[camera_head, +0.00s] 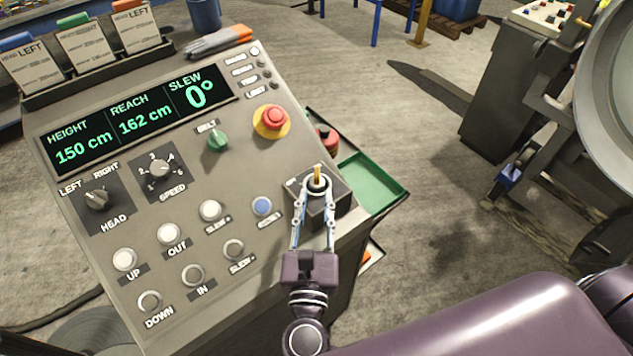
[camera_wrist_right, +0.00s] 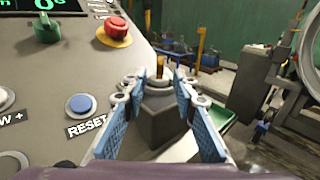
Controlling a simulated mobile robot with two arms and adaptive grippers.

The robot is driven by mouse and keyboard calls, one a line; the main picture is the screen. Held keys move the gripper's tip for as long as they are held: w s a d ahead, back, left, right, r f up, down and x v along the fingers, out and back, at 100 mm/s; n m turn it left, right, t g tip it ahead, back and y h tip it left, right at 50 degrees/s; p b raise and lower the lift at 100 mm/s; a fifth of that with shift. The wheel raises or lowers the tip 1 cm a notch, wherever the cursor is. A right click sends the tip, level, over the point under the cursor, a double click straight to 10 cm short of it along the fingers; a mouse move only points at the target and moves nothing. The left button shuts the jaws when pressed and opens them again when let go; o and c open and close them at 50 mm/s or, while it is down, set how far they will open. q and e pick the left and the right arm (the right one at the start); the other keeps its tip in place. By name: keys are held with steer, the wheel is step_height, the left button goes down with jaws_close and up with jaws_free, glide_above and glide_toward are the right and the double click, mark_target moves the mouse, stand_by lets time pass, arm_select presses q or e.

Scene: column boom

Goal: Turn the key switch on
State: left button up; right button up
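The key switch is a grey box (camera_head: 325,207) at the right edge of the control panel, with a round metal collar and an upright brass key (camera_head: 317,174) on top. The box (camera_wrist_right: 160,124) and key (camera_wrist_right: 160,66) also show in the right wrist view. My right gripper (camera_head: 316,196) reaches over the box from the front. In the right wrist view its blue-padded fingers (camera_wrist_right: 161,84) are apart, one on each side of the collar and key, with a gap to the key. Part of the box label is hidden. My left gripper is out of view.
The sloped panel (camera_head: 130,225) carries a red emergency button (camera_head: 272,121), a green belt knob (camera_head: 217,140), a blue reset button (camera_head: 262,205) and several white buttons. A green tray (camera_head: 372,182) sits beyond the panel's right side. A machine with a large round part (camera_head: 610,110) stands right.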

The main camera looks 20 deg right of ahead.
steer(key=shift+v, duration=2.35)
